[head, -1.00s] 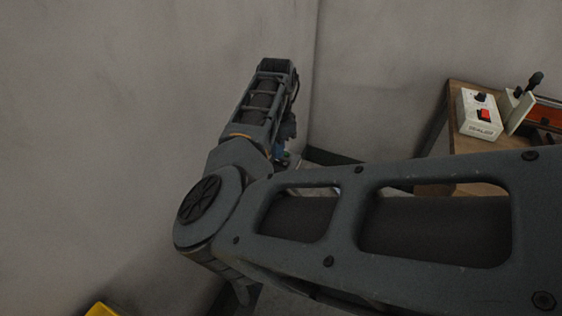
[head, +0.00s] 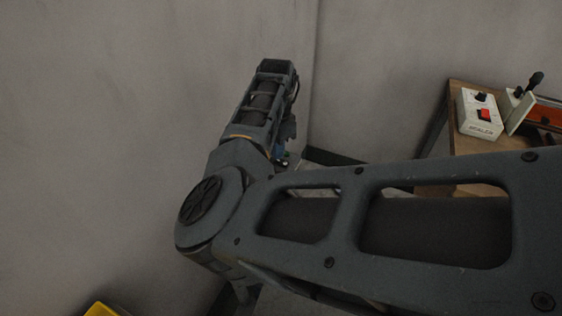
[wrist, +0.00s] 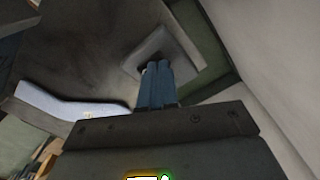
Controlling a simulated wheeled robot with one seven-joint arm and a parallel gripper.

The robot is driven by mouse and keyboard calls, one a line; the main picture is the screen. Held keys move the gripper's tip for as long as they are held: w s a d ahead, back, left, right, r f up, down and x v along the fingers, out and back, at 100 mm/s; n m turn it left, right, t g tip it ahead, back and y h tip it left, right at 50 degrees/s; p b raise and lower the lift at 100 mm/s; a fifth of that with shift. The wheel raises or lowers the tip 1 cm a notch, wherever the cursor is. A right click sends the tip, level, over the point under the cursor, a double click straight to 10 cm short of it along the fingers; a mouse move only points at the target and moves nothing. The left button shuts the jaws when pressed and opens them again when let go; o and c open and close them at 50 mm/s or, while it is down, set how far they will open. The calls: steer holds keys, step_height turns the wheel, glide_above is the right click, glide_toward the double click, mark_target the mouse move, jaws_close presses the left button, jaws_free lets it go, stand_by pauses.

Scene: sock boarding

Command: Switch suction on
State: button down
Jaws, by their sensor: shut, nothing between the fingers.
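A white control box (head: 482,116) sits on the wooden table at the right of the head view. It carries a red rocker switch (head: 485,114) and a black knob (head: 481,97). I cannot make out the control box in the wrist view.
The wooden table (head: 470,144) stands against the wall at the right. Next to the box is an orange-red device (head: 545,114) with a black-knobbed lever (head: 535,80). Bare walls lie close to my arm. A yellow object (head: 100,309) shows at the bottom left.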

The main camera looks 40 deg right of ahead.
steer(key=shift+f+b, duration=0.4)
steer(key=shift+f, duration=0.4)
stand_by(0.4)
steer(key=shift+r, duration=0.1)
step_height(320, 180, up, 5)
steer(key=p, duration=0.4)
steer(key=shift+r, duration=0.9)
steer(key=shift+s, duration=0.1)
